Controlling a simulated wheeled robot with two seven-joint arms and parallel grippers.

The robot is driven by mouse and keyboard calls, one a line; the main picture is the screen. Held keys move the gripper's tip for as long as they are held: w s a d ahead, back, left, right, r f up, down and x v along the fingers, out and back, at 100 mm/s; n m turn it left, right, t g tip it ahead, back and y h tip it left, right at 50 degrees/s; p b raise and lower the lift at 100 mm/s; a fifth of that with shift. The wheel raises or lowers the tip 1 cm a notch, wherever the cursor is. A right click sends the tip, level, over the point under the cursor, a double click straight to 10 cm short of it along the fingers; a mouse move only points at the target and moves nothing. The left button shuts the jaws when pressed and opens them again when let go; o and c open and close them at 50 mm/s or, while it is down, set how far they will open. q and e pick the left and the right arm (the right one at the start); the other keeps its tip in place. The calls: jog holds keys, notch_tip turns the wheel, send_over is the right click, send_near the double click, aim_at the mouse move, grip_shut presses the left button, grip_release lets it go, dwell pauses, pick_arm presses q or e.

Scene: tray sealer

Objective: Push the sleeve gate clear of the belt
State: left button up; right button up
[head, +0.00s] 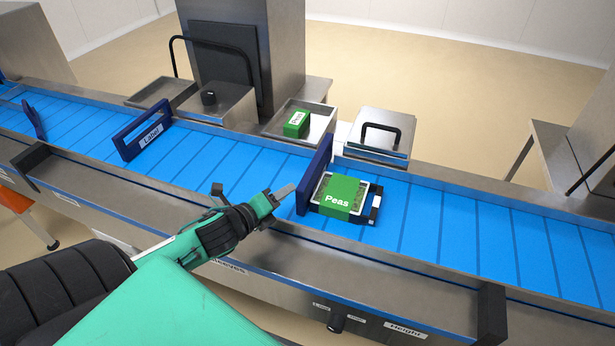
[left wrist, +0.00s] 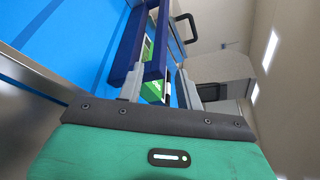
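A dark blue gate frame (head: 318,170) stands across the blue belt, seen nearly edge-on, directly left of a tray with a green "Peas" sleeve (head: 341,194). No name on this gate is readable, so I cannot tell whether it is the sleeve gate. My left gripper (head: 283,193) is at the belt's near side, just left of the gate's near end. In the left wrist view the fingers (left wrist: 160,90) are apart, with the gate's blue bar (left wrist: 157,60) ahead and green showing behind it. I cannot tell whether they touch. My right gripper is out of view.
Another blue gate (head: 147,131), marked "Label", stands further left on the belt (head: 440,225). Behind the belt are a metal bin with a green "Peas" pack (head: 297,123) and a steel box with a black handle (head: 380,135). A steel rail (head: 400,280) runs along the near side.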

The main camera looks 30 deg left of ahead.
aim_at(306, 178)
pick_arm(q)
jog(key=p+x, duration=0.2)
jog(key=x, duration=0.5)
jog(key=shift+w, duration=0.4)
jog(key=shift+w+f, duration=0.1)
jog(key=shift+w, duration=0.25)
jog(key=shift+w+d+f+p, duration=0.15)
jog(key=shift+w+p, duration=0.15)
jog(key=shift+w, duration=0.2)
jog(key=shift+w+f, duration=0.1)
jog(key=shift+w, duration=0.05)
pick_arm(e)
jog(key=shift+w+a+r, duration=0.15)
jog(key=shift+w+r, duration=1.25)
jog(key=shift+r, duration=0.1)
pick_arm(q)
grip_shut()
